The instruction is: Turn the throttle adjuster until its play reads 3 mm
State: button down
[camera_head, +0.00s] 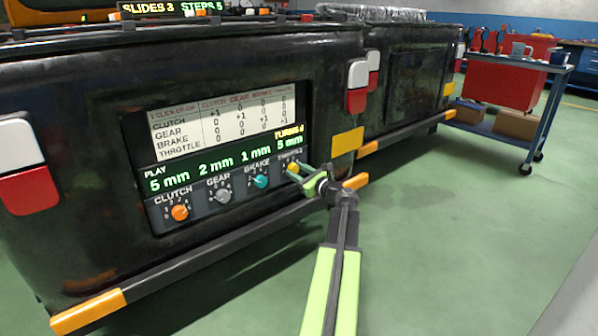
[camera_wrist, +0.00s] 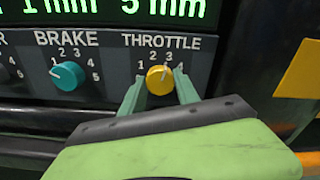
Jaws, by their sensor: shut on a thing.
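The throttle adjuster is a yellow knob (camera_wrist: 159,80) under the label THROTTLE, at the right end of the panel; it also shows in the head view (camera_head: 293,168). My gripper (camera_wrist: 158,86) is shut on this knob, one green finger on each side. The knob's mark seems to point up and right, near the 3. The play display (camera_head: 222,166) reads 5 mm, 2 mm, 1 mm and 5 mm from clutch to throttle. The right finger partly hides the scale past 4.
The orange clutch knob (camera_head: 180,212), grey gear knob (camera_head: 222,195) and teal brake knob (camera_wrist: 68,76) sit to the left. A white chart (camera_head: 222,123) is above the display. A bumper bar (camera_head: 230,235) runs below. A blue cart (camera_head: 520,130) stands at right; green floor between is clear.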

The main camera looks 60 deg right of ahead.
jog(key=n, duration=0.4)
jog(key=shift+s+d, duration=0.1)
jog(key=shift+s, duration=0.05)
jog(key=n, duration=0.7)
jog(key=shift+n, duration=0.3)
jog(key=shift+f+n, duration=0.1)
jog(key=shift+n, duration=1.6)
jog(key=c, duration=0.9)
grip_release()
